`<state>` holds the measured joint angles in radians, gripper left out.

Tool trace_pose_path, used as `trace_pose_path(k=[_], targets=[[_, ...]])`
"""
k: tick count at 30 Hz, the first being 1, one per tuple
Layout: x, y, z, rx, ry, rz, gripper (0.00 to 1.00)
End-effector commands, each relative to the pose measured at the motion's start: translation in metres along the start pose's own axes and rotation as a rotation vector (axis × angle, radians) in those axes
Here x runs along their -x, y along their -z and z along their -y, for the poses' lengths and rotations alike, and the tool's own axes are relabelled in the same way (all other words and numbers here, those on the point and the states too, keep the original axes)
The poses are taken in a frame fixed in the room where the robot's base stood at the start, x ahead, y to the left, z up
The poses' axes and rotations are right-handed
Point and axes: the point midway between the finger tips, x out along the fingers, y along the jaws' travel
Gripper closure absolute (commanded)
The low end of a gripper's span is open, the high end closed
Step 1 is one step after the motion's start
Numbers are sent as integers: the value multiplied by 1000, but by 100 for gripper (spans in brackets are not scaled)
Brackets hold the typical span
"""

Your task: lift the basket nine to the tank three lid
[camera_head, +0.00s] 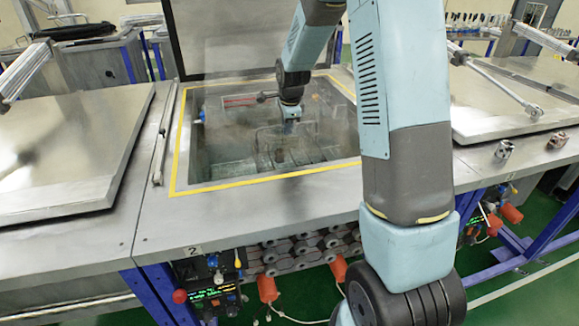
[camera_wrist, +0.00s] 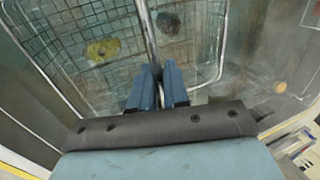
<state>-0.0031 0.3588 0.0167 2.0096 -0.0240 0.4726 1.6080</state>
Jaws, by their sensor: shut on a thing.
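My gripper (camera_head: 291,122) reaches down into an open tank (camera_head: 180,150) with a yellow-edged rim. In the wrist view my gripper (camera_wrist: 161,68) has its blue fingers close together on a thin metal bar of a wire basket (camera_wrist: 100,24). The basket (camera_head: 262,140) looks dim and hazy inside the tank in the head view; its number is not readable. A yellow part (camera_wrist: 103,49) lies in or under the mesh. A closed metal lid (camera_head: 520,95) lies on the neighbouring tank at the right; no number shows on it.
A closed lid (camera_head: 70,150) covers the left tank. Small metal fittings (camera_head: 504,149) sit on the right front edge. A label reading 2 (camera_head: 194,251) is on the front, above control units.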

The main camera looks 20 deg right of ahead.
Motion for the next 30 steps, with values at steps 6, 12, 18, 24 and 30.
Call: trace_pose_path(k=[6, 12, 18, 24, 30], targets=[[2, 0, 2, 0, 3, 0, 100], [4, 0, 2, 0, 3, 0, 100], [16, 0, 6, 1, 4, 0, 100], [29, 0, 10, 1, 5, 0, 100], [41, 0, 14, 1, 4, 0, 100]])
